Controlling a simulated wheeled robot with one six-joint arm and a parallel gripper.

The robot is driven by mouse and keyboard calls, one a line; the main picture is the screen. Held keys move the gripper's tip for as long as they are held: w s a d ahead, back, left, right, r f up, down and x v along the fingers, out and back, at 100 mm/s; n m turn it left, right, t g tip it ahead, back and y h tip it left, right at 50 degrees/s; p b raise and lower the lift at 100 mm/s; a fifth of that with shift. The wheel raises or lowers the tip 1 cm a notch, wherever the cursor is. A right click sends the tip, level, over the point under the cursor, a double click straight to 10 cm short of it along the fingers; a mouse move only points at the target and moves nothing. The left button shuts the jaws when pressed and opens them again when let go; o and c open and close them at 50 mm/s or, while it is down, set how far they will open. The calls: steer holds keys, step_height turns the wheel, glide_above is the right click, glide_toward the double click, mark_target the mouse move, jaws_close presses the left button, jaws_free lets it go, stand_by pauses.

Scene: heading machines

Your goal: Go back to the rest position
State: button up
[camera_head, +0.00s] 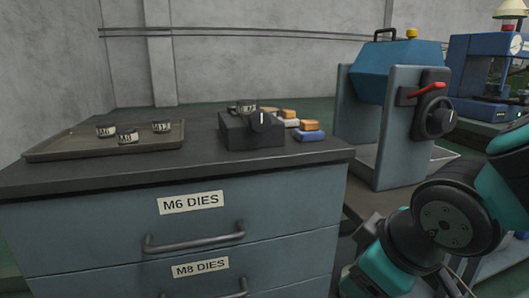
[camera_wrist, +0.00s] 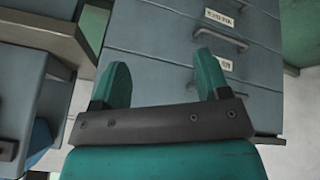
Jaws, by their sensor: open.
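My gripper (camera_wrist: 162,82) shows in the wrist view with its two teal fingers spread apart. It is open and nothing is between the fingers. Behind it in that view is the grey-blue drawer cabinet (camera_wrist: 160,35), seen tilted, its drawers shut. In the head view, part of my arm, teal and dark grey, is at the lower right, beside the cabinet (camera_head: 100,225). The gripper itself is out of the head view.
On the cabinet top, a tray (camera_head: 60,152) holds dies labelled M6, M8 and M12. A blue machine with a red lever (camera_head: 392,105) stands right of the cabinet, near my arm.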

steer(key=s+r+m+g+y, duration=0.25)
steer(key=s+g, duration=0.35)
steer(key=s, duration=0.3)
step_height(320, 180, up, 27)
steer(key=p, duration=2.7)
steer(key=shift+w+f+n, duration=0.15)
steer(key=shift+f+n, duration=0.05)
steer(key=shift+n, duration=0.15)
